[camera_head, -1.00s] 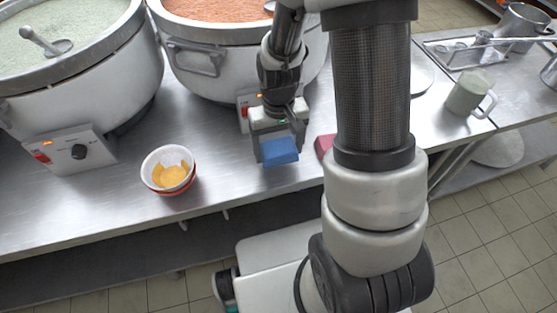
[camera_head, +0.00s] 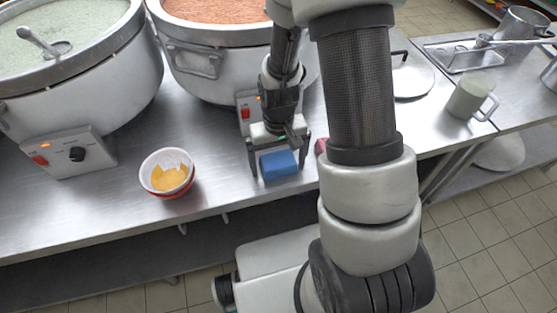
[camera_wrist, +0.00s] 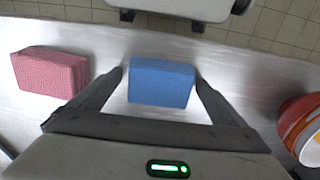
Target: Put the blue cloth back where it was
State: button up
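The blue cloth (camera_head: 279,163), a folded block, appears to rest on the steel counter near its front edge. In the wrist view the blue cloth (camera_wrist: 161,82) lies between my fingertips, with a visible gap at the left finger. My gripper (camera_head: 280,160) is open, its fingers down on either side of the cloth. It also shows in the wrist view (camera_wrist: 158,78) with the fingers spread wide.
A pink-red cloth (camera_wrist: 50,72) lies beside the blue one, mostly hidden behind my arm in the head view. Stacked bowls (camera_head: 167,173) stand to the left. Two large stockpots (camera_head: 75,75) (camera_head: 205,65) stand behind. A mug (camera_head: 471,97) is at the right.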

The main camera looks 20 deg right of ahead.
notch_tip(320, 180, up, 12)
jog(key=p, duration=0.2)
notch_tip(320, 180, up, 10)
jog(key=t, duration=0.2)
send_over(278, 160)
jog(key=s, duration=0.2)
jog(key=s+r+t+p, duration=0.2)
jog(key=s+r+p, duration=0.2)
jog(key=r, duration=0.6)
jog(key=s+r+t+p, duration=0.1)
jog(key=s+r+p, duration=0.3)
jog(key=r, duration=0.6)
jog(key=shift+s+t, duration=0.4)
jog(key=shift+s, duration=0.4)
